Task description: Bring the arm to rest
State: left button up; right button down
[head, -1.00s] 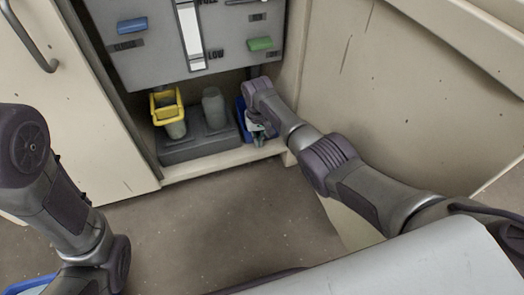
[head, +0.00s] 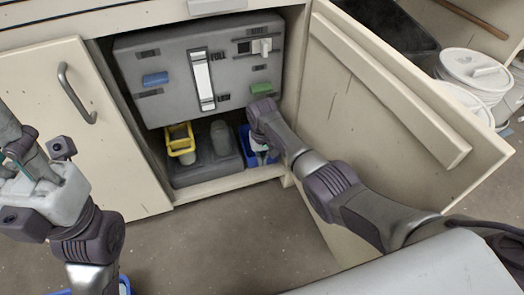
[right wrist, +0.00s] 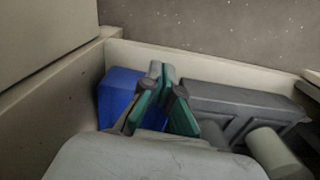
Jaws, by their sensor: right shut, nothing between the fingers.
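My right arm reaches into the open cabinet in the head view. Its gripper (head: 261,158) points down at the blue bucket (head: 244,141), and the arm partly hides both. In the right wrist view the two teal-padded fingers (right wrist: 161,72) are together and hold nothing. The blue bucket (right wrist: 116,88) is behind and beside them; I cannot tell whether they touch it. My left gripper (head: 10,160) is at the left edge of the head view, partly cut off, and its opening is unclear.
A yellow bucket (head: 180,139) and a grey cylinder (head: 220,137) stand on a dark grey base (head: 208,172) inside. A grey panel (head: 175,62) hangs above. The open cabinet door (head: 375,105) stands right of my arm. White lidded buckets (head: 473,68) are beyond it.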

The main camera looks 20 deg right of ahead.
jog(key=shift+r, duration=0.35)
